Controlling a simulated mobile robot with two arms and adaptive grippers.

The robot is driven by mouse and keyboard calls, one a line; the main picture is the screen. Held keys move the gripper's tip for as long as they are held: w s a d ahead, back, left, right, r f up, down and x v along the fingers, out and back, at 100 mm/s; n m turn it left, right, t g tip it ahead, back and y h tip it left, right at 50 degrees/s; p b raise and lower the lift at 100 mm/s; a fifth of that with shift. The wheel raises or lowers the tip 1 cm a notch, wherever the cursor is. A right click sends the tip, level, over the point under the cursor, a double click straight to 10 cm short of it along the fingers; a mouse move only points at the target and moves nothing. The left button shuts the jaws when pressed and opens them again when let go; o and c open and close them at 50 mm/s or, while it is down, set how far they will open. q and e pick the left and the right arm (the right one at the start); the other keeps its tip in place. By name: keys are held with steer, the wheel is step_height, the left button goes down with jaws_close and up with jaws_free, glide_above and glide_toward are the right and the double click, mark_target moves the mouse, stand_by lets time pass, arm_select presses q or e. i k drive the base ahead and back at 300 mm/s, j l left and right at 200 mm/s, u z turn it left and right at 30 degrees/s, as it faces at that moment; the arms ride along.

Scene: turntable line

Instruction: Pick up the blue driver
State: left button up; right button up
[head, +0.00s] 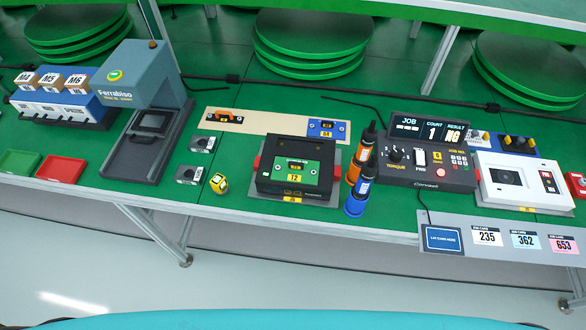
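The blue driver (358,191) stands in the head view at the front of the green bench, right of centre. It has a blue body and a dark upper part. An orange driver (359,160) with a dark top stands close behind it. The blue driver partly overlaps the orange one in the picture; I cannot tell whether they touch. Neither of my grippers is in view.
A black fixture (263,184) holding a green plate stands close left of the drivers. The torque controller (427,177) stands close right. A card panel (457,252) juts from the bench's front edge. A yellow object (219,183) lies further left.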

mark_target(361, 189)
steer(key=j+z, duration=0.4)
steer(key=j, duration=0.9)
